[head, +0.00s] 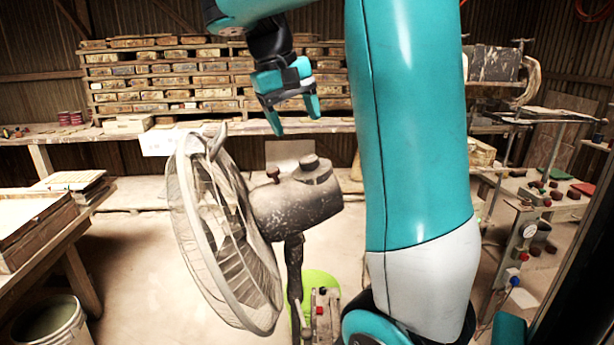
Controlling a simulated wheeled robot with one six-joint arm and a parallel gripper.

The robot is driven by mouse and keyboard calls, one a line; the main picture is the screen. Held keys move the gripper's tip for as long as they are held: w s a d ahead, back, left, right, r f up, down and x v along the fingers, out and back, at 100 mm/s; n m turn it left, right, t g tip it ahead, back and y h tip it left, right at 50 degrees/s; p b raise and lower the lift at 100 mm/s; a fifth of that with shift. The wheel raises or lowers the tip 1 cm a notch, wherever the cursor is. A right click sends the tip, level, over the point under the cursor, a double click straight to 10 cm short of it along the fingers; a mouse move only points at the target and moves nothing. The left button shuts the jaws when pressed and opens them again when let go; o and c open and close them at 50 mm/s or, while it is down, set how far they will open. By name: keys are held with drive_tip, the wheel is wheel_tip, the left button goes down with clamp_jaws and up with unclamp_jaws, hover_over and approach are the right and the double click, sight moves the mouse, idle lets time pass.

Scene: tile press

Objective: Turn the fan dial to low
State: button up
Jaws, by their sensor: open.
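A dusty pedestal fan stands in the middle, its wire cage (225,240) facing left and its dark motor housing (298,198) behind the cage. A round knob (310,162) sits on top of the housing, and a smaller knob (273,174) stands up near the cage. I cannot tell which control is the fan dial, and no markings are readable. A small box with a red button (320,310) is low by the fan's pole, partly hidden by my arm. My gripper (294,113) is open and empty, pointing down above the fan, apart from it.
A long bench (330,125) and racks of tiles (170,80) run along the back wall. A wooden table (45,235) and a bucket (52,325) are at left. Benches with a gauge and coloured buttons (520,250) are at right. Floor left of the fan is clear.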

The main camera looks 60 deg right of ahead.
sight(308, 158)
drive_tip(key=b+x, duration=0.4)
drive_tip(key=x, duration=0.4)
drive_tip(key=shift+s+d+f, duration=0.1)
drive_tip(key=shift+s+f, duration=0.05)
drive_tip(key=shift+f, duration=0.15)
drive_tip(key=c, duration=0.9)
